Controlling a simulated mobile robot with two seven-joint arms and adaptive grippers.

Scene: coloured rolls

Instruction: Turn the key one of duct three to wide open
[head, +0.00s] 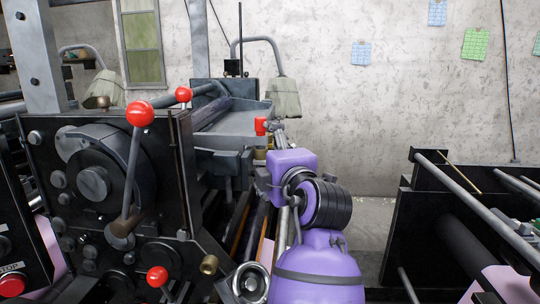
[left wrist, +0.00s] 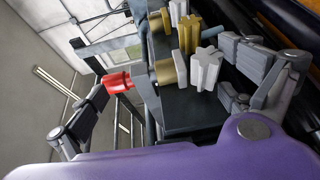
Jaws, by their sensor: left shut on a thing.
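My left gripper (head: 269,129) reaches forward from my purple arm to the end of a grey duct (head: 236,121) in the head view. In the left wrist view its two fingers (left wrist: 163,72) stand on either side of the duct end. The nearest key, a pale star-shaped knob (left wrist: 206,69), lies between them, closer to the right finger. I take it as the thing held, though finger contact is not clear. A red grip (left wrist: 117,80) is beside the left finger. Duct numbers and the key's setting cannot be read.
A black press side with dials (head: 94,183) and red-balled levers (head: 140,114) stands left of my arm. A red stop button (head: 12,285) is at the lower left. Another black frame with rollers (head: 455,215) stands right, with a gap of floor between.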

